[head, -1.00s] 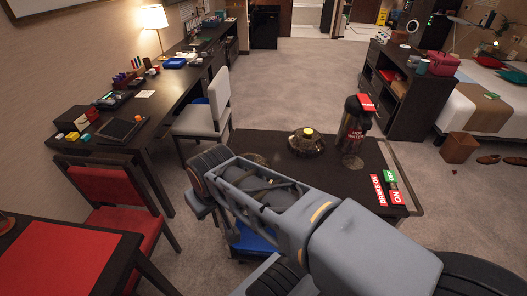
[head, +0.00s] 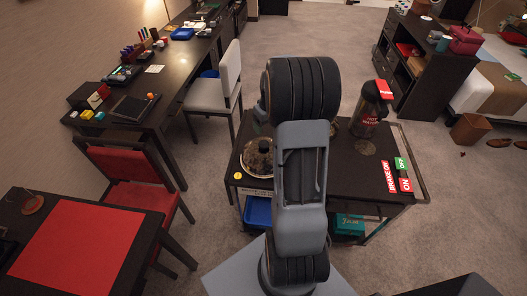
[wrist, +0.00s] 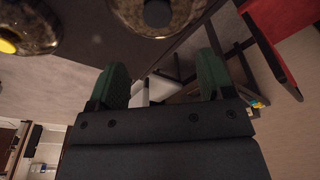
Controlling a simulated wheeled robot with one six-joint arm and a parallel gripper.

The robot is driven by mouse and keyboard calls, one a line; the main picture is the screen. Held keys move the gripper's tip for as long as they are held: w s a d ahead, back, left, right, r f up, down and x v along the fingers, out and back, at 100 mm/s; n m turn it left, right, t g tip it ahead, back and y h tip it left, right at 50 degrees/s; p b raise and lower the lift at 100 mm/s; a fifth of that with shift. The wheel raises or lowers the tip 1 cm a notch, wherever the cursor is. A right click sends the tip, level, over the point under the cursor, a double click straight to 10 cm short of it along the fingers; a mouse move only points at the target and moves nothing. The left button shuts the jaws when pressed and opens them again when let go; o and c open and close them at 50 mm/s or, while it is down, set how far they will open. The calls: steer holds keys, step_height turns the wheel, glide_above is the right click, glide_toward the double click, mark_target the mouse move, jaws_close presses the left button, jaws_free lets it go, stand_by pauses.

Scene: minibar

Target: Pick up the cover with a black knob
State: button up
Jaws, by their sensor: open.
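The cover with a black knob (head: 258,160) is a dark, mottled dome on the left part of the dark trolley top. In the wrist view it shows at the top edge (wrist: 182,18), cut off by the frame. A similar cover with a yellow knob (wrist: 38,28) is at the top left of the wrist view; in the head view my arm hides most of it. My gripper (wrist: 163,80) shows two green fingers, spread apart with nothing between them. The black-knob cover lies beyond the fingertips, apart from them. In the head view my gripper is hidden behind my arm.
A hot water dispenser (head: 371,108) stands at the trolley's back right. The trolley top (head: 350,180) is clear at its front right, beside red and green brake labels. A red chair (head: 130,180), a grey chair (head: 215,90) and a desk (head: 135,95) stand to the left.

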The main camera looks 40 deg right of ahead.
glide_above(264, 144)
steer(key=s, duration=0.1)
step_height(264, 144, down, 7)
steer(key=shift+a+r+p, duration=0.15)
steer(key=shift+r+p, duration=0.05)
steer(key=shift+p, duration=0.2)
steer(key=shift+w+d+f+p, duration=0.15)
steer(key=shift+f+p, duration=0.2)
steer(key=shift+f, duration=0.55)
steer(key=shift+w+f+p, duration=0.15)
steer(key=shift+f+p, duration=0.2)
steer(key=shift+f, duration=0.5)
steer(key=shift+w+d+f+p, duration=0.15)
steer(key=shift+f+p, duration=0.2)
steer(key=shift+f, duration=0.55)
steer(key=shift+a, duration=0.1)
jaws_close()
steer(key=shift+r, duration=0.15)
